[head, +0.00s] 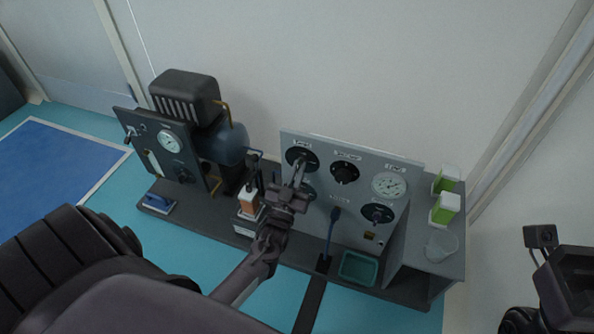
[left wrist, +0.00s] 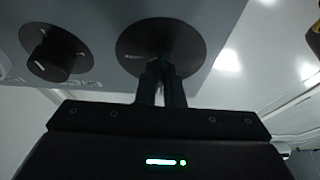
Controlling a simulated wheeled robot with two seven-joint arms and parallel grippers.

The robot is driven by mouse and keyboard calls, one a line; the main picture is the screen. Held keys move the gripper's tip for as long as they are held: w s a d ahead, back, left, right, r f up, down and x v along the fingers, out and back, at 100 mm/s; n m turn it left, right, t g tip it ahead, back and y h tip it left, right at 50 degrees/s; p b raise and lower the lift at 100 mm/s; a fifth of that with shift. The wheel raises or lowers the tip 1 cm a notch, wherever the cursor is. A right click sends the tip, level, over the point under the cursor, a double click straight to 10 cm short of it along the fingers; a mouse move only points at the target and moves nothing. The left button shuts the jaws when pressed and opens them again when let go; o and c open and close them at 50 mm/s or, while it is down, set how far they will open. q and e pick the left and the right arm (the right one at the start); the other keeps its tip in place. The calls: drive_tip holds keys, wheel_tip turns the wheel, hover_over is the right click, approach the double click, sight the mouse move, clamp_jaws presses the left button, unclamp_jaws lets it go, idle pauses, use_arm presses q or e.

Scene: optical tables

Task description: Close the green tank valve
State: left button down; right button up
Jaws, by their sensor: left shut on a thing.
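The grey upright panel (head: 325,148) carries several round black dials with knobs. My left gripper (head: 299,174) is at its upper left dial (head: 302,153). In the left wrist view the fingers (left wrist: 161,82) point at this black disc (left wrist: 160,38) and are shut on the knob at its centre. The fingers hide most of the knob. The dial labels are too small to read, and I see no green colour on a valve. A dark blue tank (head: 230,146) stands left of the panel, under a black ribbed unit.
A second knob (head: 344,172) sits right of the held one, then a white gauge (head: 389,185). A lower left dial is partly hidden by my gripper. Green-and-white boxes (head: 446,208) and a clear beaker (head: 441,246) stand at the right; a teal tray (head: 359,267) lies in front.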

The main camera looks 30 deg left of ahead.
use_arm(q)
drive_tip(key=shift+f+n, duration=0.1)
drive_tip(key=shift+n, duration=0.2)
drive_tip(key=c, duration=1.6)
unclamp_jaws()
drive_tip(key=shift+o, duration=0.2)
drive_tip(key=p+v, duration=0.1)
drive_tip(key=v, duration=0.7)
drive_tip(key=shift+w+d, duration=0.1)
